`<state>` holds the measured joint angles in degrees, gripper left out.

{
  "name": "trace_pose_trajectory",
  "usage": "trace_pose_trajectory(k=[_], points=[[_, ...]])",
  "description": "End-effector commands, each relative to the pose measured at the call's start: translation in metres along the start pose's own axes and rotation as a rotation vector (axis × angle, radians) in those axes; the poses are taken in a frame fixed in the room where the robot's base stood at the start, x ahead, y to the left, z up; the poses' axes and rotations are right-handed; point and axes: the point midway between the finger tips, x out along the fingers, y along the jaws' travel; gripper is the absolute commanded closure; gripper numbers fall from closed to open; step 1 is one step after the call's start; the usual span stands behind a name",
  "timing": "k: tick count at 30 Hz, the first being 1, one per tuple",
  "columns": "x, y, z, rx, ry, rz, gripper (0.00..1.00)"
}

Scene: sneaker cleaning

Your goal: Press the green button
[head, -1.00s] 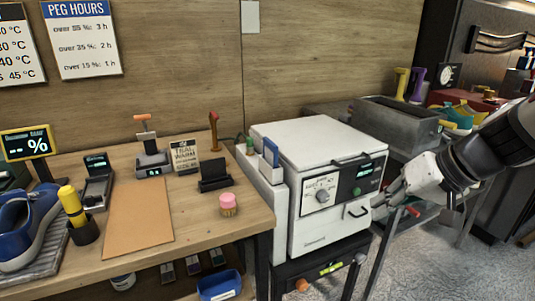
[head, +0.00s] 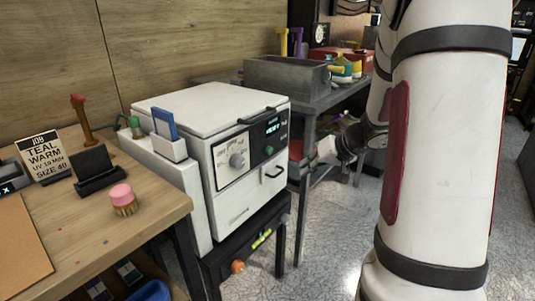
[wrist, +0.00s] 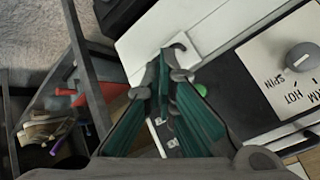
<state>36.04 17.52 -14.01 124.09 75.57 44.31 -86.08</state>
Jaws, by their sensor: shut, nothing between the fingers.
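The green button (head: 269,150) is a small round knob on the dark panel of the white machine (head: 228,200), under its lit display (head: 273,126). In the wrist view the green button (wrist: 201,89) shows just right of my fingers, partly hidden by them. My gripper (wrist: 168,62) is shut and empty, its teal fingers brought together across the machine's front. Whether it touches the machine I cannot tell. In the head view my gripper (head: 312,153) is to the right of the panel, apart from the button in the picture.
A grey dial (head: 237,160) is left of the button, and a handle (head: 272,172) is below it. A metal basin (head: 285,78) stands on the bench behind. The wooden table (head: 90,240) with a job card (head: 41,156) is at left. Open floor lies in front.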

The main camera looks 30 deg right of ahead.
Motion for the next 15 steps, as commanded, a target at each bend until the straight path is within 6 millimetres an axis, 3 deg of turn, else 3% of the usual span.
trace_pose_trajectory(k=[8, 15], points=[[0.002, -0.003, -0.002, -0.001, -0.002, -0.002, 1.0], [0.017, -0.016, -0.014, -0.003, -0.004, -0.003, 1.0]])
